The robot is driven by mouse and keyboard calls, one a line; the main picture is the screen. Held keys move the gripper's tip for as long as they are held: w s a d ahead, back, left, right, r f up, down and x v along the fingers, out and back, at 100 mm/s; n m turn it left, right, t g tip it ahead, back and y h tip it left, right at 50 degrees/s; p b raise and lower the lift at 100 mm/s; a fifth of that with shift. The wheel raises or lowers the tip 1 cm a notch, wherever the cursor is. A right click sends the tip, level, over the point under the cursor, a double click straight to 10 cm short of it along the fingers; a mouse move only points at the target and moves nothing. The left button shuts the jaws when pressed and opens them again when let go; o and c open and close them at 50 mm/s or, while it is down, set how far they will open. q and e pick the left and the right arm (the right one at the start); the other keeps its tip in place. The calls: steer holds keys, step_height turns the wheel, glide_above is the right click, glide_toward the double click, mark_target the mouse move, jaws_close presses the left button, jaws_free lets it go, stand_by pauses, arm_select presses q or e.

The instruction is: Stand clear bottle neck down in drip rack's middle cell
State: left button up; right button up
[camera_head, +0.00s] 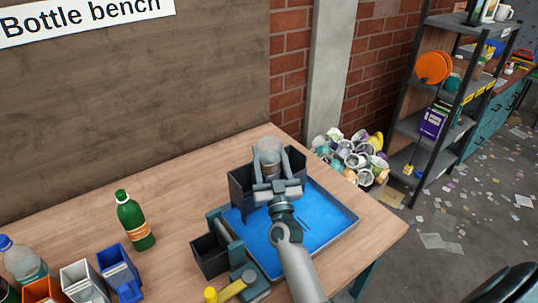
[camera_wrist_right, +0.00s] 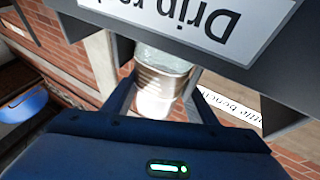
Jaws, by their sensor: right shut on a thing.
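The clear bottle (camera_head: 268,146) is held upright at the dark drip rack (camera_head: 240,190), its rounded end on top. It also shows in the wrist view (camera_wrist_right: 160,78), where its clear part passes behind the rack's labelled wall (camera_wrist_right: 262,75). Its neck is hidden, and I cannot tell which cell it is over or in. My right gripper (camera_head: 270,163) is shut on the bottle, one finger on each side. My left gripper is not in view.
The rack stands in a blue tray (camera_head: 318,208) at the bench's right end. A green bottle (camera_head: 135,221), another clear bottle with a blue cap (camera_head: 22,262) and several small bins (camera_head: 118,268) are at left. A dark box (camera_head: 208,253) stands beside the tray.

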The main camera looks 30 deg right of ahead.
mark_target(271, 166)
steer(key=o, duration=1.2)
steer(key=shift+s+a+f, duration=0.15)
steer(key=shift+s+f, duration=0.15)
steer(key=shift+s, duration=0.2)
steer(key=b+v, duration=0.2)
steer(key=v, duration=0.2)
steer(key=shift+s+f, duration=0.1)
steer(key=shift+s, duration=0.15)
steer(key=shift+v, duration=0.85)
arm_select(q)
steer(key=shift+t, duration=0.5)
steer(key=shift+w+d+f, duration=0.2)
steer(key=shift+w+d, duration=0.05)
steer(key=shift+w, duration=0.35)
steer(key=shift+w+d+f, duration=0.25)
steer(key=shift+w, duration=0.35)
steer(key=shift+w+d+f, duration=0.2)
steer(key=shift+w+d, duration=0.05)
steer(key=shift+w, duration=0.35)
arm_select(e)
steer(key=shift+a, duration=0.1)
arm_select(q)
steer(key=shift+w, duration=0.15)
